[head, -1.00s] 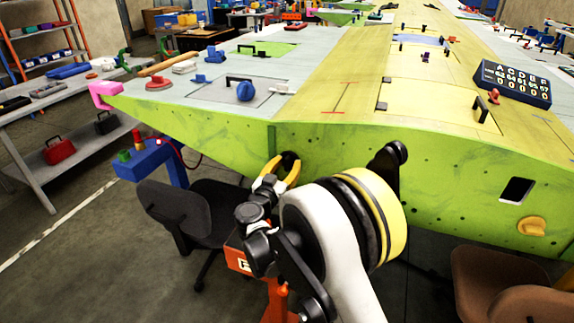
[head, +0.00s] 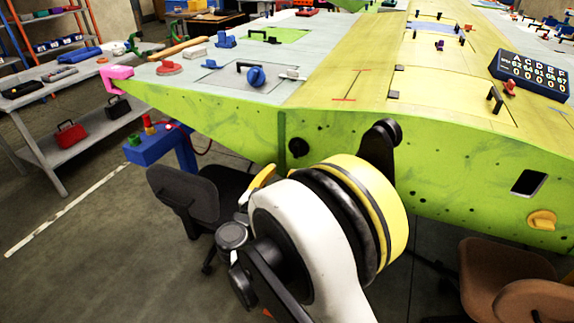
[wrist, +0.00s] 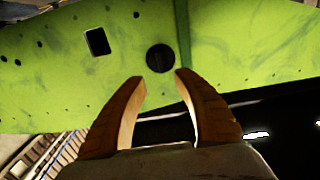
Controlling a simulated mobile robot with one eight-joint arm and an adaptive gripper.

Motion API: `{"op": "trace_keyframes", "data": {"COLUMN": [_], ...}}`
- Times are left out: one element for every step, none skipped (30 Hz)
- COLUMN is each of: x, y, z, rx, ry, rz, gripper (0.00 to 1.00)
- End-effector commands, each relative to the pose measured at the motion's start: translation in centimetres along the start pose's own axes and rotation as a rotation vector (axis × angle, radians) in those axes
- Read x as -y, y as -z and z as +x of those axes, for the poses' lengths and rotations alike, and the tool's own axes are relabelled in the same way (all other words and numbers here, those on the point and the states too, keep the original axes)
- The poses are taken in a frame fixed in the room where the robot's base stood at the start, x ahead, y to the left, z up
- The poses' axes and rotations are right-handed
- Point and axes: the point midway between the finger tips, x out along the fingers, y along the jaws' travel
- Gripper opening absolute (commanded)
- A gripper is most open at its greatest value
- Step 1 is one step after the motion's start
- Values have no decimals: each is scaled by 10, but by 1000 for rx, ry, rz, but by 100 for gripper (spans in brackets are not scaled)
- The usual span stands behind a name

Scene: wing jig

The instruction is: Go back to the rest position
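My gripper (wrist: 160,82) is open and empty in the wrist view, its two orange-yellow fingers spread apart below a round black plug or knob (wrist: 160,58) on the green wing side. Between the fingertips there is only a gap. In the head view one yellow finger (head: 263,178) shows; the rest of the gripper is hidden behind my arm's white link. The black round part (head: 298,147) sits on the green side of the wing (head: 225,130), apart from the gripper.
A dark office chair (head: 185,195) stands under the wing at left, and a brown chair (head: 478,280) at lower right. A blue stand (head: 150,150) and a grey bench (head: 60,150) are on the left. The floor at lower left is clear.

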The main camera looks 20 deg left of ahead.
Motion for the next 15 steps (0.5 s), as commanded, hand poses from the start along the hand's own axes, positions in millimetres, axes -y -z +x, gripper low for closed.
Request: {"op": "trace_keyframes", "data": {"x": [0, 0, 0, 0, 0, 0, 0, 0, 0, 0, 0, 0, -2, -4, -10], "y": [0, 0, 0, 0, 0, 0, 0, 0, 0, 0, 0, 0, 1, 2, 5], "z": [-3, -4, -4, -4, -4, -4, -4, -4, -4, -4, -4, -4, -3, -2, 1], "rx": [0, 0, 0, 0, 0, 0, 0, 0, 0, 0, 0, 0, 2, 7, 19], "ry": [0, 0, 0, 0, 0, 0, 0, 0, 0, 0, 0, -1, -2, -6, -14], "rz": [0, 0, 0, 0, 0, 0, 0, 0, 0, 0, 0, 0, -1, -4, -10], "gripper": [36, 36, 36, 36, 36, 36, 36, 36, 36, 36, 36, 36, 36, 36, 36]}}
